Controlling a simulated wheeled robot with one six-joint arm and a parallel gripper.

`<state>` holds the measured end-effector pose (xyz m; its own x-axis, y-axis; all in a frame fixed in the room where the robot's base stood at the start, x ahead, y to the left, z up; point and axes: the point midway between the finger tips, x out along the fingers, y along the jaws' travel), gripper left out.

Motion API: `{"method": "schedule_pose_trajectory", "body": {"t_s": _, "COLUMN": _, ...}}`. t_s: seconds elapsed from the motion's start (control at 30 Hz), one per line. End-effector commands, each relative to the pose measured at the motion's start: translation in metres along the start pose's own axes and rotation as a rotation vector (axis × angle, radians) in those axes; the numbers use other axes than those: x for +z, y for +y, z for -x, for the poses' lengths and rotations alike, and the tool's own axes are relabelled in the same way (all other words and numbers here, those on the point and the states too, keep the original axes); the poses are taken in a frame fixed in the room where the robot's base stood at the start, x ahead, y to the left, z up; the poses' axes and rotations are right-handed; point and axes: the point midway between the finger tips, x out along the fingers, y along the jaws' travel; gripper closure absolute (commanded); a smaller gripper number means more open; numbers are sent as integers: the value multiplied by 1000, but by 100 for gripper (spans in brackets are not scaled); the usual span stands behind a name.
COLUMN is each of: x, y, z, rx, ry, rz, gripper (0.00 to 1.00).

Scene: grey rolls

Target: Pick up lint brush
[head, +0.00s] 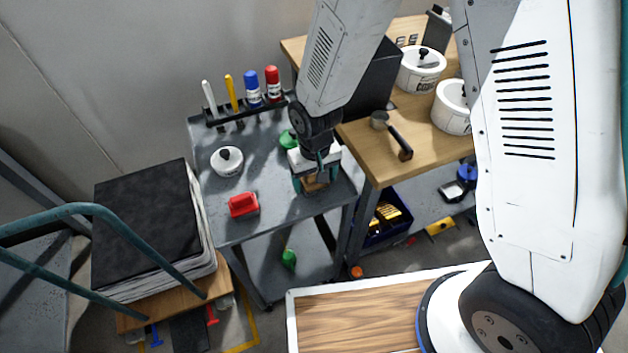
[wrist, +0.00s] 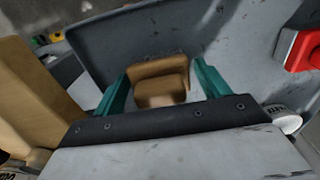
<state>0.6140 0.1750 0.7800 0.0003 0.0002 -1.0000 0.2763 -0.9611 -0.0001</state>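A tan brown block-like thing (wrist: 158,80), which may be the lint brush, lies between my gripper's teal fingers in the wrist view. It also shows in the head view as a small brown patch (head: 314,184) under the gripper, partly hidden by it. My gripper (head: 315,182) points down low over the right part of the grey cart top (head: 275,212). In the wrist view its fingers (wrist: 162,85) stand apart, one on each side of the brown thing, very close to it. I cannot tell whether they press on it.
A red object (head: 243,205) and a white round container (head: 227,161) are on the cart's left part. Bottles and markers stand in a rack (head: 245,112) at its back. A wooden table (head: 440,140) with white pots and a dark-handled scoop (head: 392,134) adjoins on the right.

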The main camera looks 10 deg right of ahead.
Motion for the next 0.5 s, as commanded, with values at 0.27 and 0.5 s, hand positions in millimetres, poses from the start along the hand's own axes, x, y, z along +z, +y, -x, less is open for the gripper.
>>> {"method": "schedule_pose_trajectory", "body": {"t_s": 0.27, "x": 0, "y": 0, "z": 0, "rx": 0, "ry": 0, "rz": 0, "gripper": 65}}
{"method": "schedule_pose_trajectory", "body": {"t_s": 0.5, "x": 0, "y": 0, "z": 2, "rx": 0, "ry": 0, "rz": 0, "gripper": 65}}
